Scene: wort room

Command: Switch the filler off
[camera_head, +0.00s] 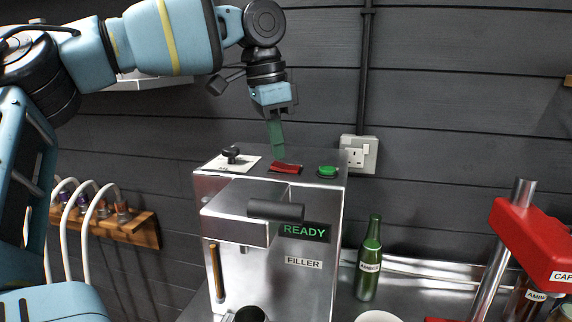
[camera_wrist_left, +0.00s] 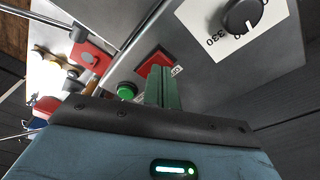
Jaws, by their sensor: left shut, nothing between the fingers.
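The filler (camera_head: 275,220) is a silver metal box labelled FILLER, and its display (camera_head: 303,231) reads READY in green. On its top are a red rocker switch (camera_head: 286,167), a green button (camera_head: 327,171) and a black knob (camera_head: 231,153) on a white plate. My left gripper (camera_head: 277,155) points down just above the red switch, its green fingers shut and empty. In the left wrist view the fingers (camera_wrist_left: 161,88) overlap part of the red switch (camera_wrist_left: 156,62); whether they touch it I cannot tell. The green button (camera_wrist_left: 127,90) lies beside them. My right gripper is not in view.
A green bottle (camera_head: 369,265) stands right of the filler on the metal counter. A red capper (camera_head: 535,240) stands at the far right. A wall socket (camera_head: 359,154) is behind the filler. Hoses (camera_head: 92,215) hang at a wooden rack on the left.

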